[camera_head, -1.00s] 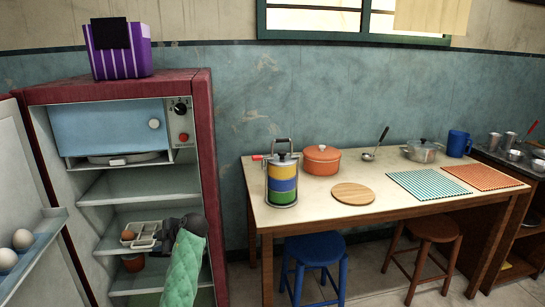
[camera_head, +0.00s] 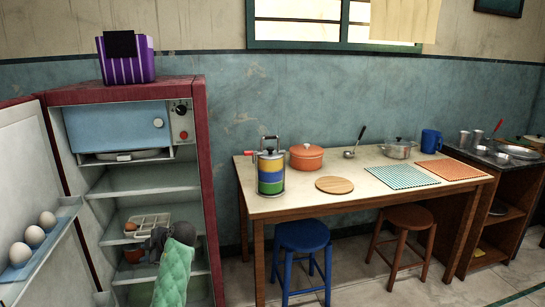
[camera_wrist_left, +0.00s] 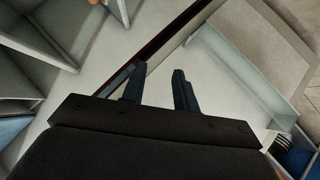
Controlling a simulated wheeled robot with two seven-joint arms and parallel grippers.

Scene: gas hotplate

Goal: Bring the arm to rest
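In the head view my left gripper (camera_head: 157,240) is a dark shape in front of the open fridge's shelves, just below a pale egg tray. Its fingers are hard to make out there. In the left wrist view the two dark fingers of my left gripper (camera_wrist_left: 159,87) stand apart with nothing between them. A pale surface and a dark red edge lie beyond them. My right gripper is in neither view.
The fridge (camera_head: 201,160) stands open, its door (camera_head: 30,160) at the left with several eggs (camera_head: 34,236) on its shelf. The egg tray (camera_head: 148,224) is inside. A table (camera_head: 300,198) with pots and mats stands to the right, with a blue stool (camera_head: 302,236) and a brown stool (camera_head: 408,217) at it.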

